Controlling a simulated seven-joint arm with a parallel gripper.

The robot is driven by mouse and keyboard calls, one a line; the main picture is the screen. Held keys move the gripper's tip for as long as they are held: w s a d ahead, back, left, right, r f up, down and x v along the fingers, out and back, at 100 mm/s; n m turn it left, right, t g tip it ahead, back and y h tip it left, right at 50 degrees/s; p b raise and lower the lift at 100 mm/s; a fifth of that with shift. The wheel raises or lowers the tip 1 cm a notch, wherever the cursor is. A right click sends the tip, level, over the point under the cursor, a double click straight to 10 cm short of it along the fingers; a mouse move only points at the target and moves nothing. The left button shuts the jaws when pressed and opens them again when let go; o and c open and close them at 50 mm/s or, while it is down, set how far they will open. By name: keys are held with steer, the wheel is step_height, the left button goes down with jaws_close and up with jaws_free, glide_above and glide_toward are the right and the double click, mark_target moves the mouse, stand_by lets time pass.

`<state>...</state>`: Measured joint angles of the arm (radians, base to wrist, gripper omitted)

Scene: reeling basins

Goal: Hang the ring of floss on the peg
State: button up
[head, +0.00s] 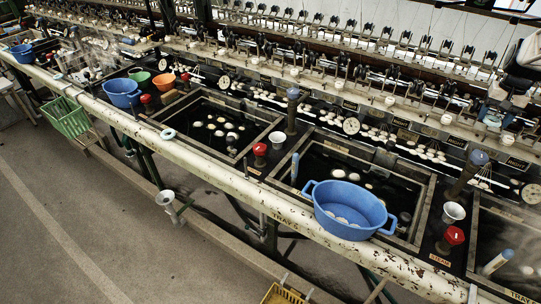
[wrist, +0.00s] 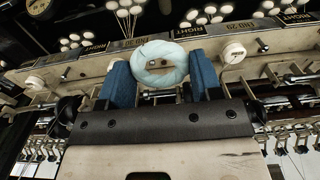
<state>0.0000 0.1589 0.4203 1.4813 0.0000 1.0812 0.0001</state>
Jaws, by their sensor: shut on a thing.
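The ring of floss (wrist: 160,64) is a pale blue-white loop in the wrist view. My gripper (wrist: 161,74) is shut on it, with a blue finger on each side. The ring faces the wrist camera in front of a cream rail with labels. A small part of the rail shows through its hole. White round-ended pegs stand on this rail, one right of the ring (wrist: 234,53) and one partly seen left of it. I cannot tell whether the ring touches a peg. In the head view my gripper is at the upper right, and the ring is too small to tell there.
Below the rail are dark water basins with white cocoons (head: 220,130). A blue tub (head: 349,210) sits on the front edge of one basin. Red-topped and blue-topped valves (head: 453,236) stand between basins. Reeling fittings crowd the area behind the rail.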

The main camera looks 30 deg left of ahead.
steer(key=shift+a, duration=0.1)
steer(key=s+a+f+n, duration=0.1)
steer(key=s+a+n, duration=0.1)
steer(key=a, duration=0.7)
steer(key=s+a+f+n, duration=0.1)
steer(key=s+a, duration=0.2)
steer(key=a, duration=0.7)
steer(key=n, duration=0.9)
glide_above(245, 158)
step_height(245, 158, down, 4)
steer(key=shift+f, duration=0.15)
steer(key=shift+f, duration=0.2)
steer(key=shift+f, duration=2.2)
steer(key=shift+f, duration=0.85)
steer(key=shift+f, duration=0.7)
